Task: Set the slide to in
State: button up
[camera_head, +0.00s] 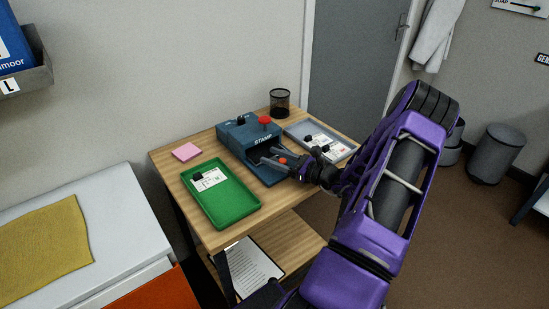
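A blue machine marked STAMP (237,137) stands on the wooden table, with a red button (265,120) and a black knob (241,120) on top. A blue slide plate (272,181) sticks out of its front, low down, partly hidden by my gripper. My gripper (266,155) is at the machine's front opening, over the slide, reaching in from the right. Its two fingers are apart. A small orange-red part (283,161) shows between the fingers; I cannot tell whether they touch it.
A green tray (233,214) with a white card and black piece lies in front left. A grey tray (343,154) with cards lies right, behind my gripper. A black mesh cup (280,103) stands at the back, a pink note pad (186,152) at left.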

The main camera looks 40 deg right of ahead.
jog(key=shift+s, duration=0.1)
jog(key=v, duration=1.7)
jog(key=shift+p, duration=0.3)
jog(key=shift+s, duration=0.1)
